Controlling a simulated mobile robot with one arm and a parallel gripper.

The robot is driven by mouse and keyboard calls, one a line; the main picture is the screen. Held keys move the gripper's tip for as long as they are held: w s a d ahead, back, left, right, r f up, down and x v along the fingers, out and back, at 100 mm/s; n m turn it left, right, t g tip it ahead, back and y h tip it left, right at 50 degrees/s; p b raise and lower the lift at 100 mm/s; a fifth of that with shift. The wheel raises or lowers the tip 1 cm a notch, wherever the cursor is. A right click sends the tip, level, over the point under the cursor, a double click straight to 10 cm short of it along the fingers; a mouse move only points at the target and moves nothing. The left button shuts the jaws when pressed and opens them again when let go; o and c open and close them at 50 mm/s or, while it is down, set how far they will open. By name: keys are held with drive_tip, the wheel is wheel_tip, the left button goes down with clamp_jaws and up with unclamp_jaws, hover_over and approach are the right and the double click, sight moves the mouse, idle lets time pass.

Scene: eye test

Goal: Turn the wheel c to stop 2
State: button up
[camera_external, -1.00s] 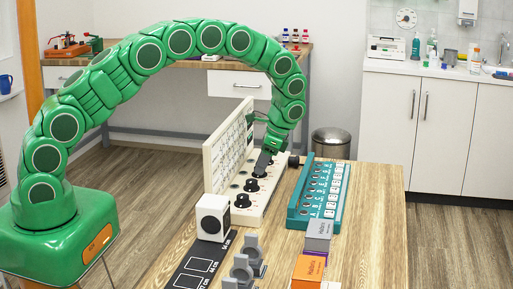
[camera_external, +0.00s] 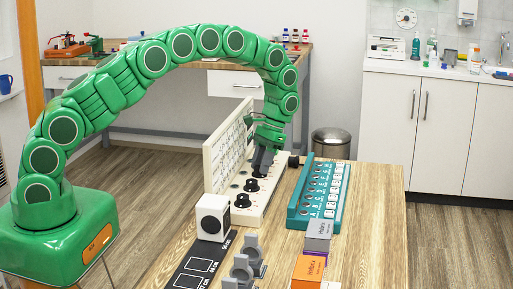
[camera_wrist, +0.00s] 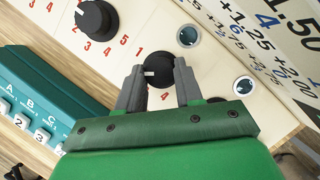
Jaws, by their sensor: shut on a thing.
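My gripper (camera_wrist: 158,68) has its two grey fingers on either side of a black wheel (camera_wrist: 163,60) and is shut on it. The wheel has a short white mark, which points left towards the left finger in the wrist view. A printed 1 shows at its upper left and a 4 below it; the fingers hide other numbers. Its letter is not readable, so I cannot tell whether it is wheel c. In the external view my gripper (camera_external: 262,161) reaches down onto the cream panel (camera_external: 249,217), hiding the held wheel there.
Another black wheel (camera_wrist: 94,17) with numbers is beside the held one. An upright cream board (camera_external: 215,163) stands along the panel's left side. A teal rack (camera_external: 299,212) stands to the right. A white box (camera_external: 211,218) is at the panel's near end.

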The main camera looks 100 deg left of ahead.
sight(269, 172)
drive_tip(key=shift+n, duration=0.5)
drive_tip(key=o, duration=1)
drive_tip(key=shift+o, duration=0.2)
drive_tip(key=v, duration=0.7)
drive_tip(key=shift+a+r, duration=0.2)
drive_tip(key=shift+r, duration=0.15)
